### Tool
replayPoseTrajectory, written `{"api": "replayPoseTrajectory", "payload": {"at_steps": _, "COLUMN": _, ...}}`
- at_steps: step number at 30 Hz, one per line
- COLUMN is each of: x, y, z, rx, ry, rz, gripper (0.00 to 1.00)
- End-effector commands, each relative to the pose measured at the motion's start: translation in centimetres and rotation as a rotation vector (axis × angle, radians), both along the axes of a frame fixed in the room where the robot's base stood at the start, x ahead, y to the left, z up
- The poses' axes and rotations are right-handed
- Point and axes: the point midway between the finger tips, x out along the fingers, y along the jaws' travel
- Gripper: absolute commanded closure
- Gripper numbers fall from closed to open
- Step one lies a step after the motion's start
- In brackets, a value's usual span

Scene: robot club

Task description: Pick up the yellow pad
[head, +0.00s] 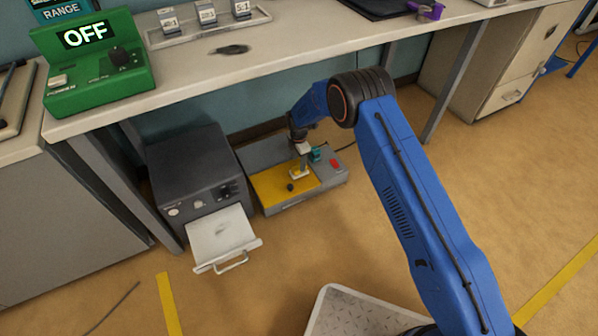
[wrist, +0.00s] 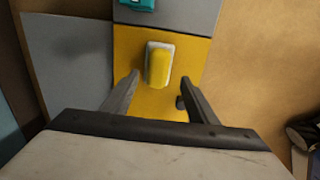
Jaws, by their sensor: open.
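The yellow pad (wrist: 158,66) is a small rounded yellow block on a pale base, standing on a flat yellow plate (wrist: 190,55). In the head view the pad (head: 299,173) is small and partly covered by my gripper (head: 303,158). The yellow plate (head: 270,187) is part of a low grey unit on the floor under the bench. In the wrist view my gripper (wrist: 160,79) is open and empty, with one finger to each side of the pad's near end. I see no contact; the height gap is hard to judge.
A dark grey box (head: 190,165) with an open front flap (head: 222,238) stands left of the unit. The bench top (head: 300,45) is above. A red button (head: 335,163), a teal part (head: 316,154) and a black knob (head: 290,187) are close to the pad.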

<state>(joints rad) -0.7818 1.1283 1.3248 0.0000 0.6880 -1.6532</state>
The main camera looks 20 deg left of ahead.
Motion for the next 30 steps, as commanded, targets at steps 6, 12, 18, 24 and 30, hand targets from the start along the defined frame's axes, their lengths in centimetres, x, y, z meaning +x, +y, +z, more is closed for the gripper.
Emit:
{"api": "replayPoseTrajectory", "payload": {"at_steps": 6, "x": 0.1, "y": 0.0, "z": -0.9, "rx": -0.001, "ry": 0.001, "rz": 0.0, "gripper": 0.47}}
{"api": "replayPoseTrajectory", "payload": {"at_steps": 12, "x": 0.6, "y": 0.0, "z": -3.3, "rx": -0.002, "ry": 0.001, "rz": -0.001, "gripper": 0.47}}
{"api": "replayPoseTrajectory", "payload": {"at_steps": 18, "x": 0.6, "y": 0.1, "z": -5.4, "rx": 0.0, "ry": 0.0, "rz": 0.0, "gripper": 0.47}}
{"api": "replayPoseTrajectory", "payload": {"at_steps": 24, "x": 0.6, "y": 0.1, "z": -5.5, "rx": 0.0, "ry": 0.0, "rz": 0.0, "gripper": 0.47}}
{"api": "replayPoseTrajectory", "payload": {"at_steps": 30, "x": 0.6, "y": 0.1, "z": -5.5, "rx": 0.0, "ry": 0.0, "rz": 0.0, "gripper": 0.79}}
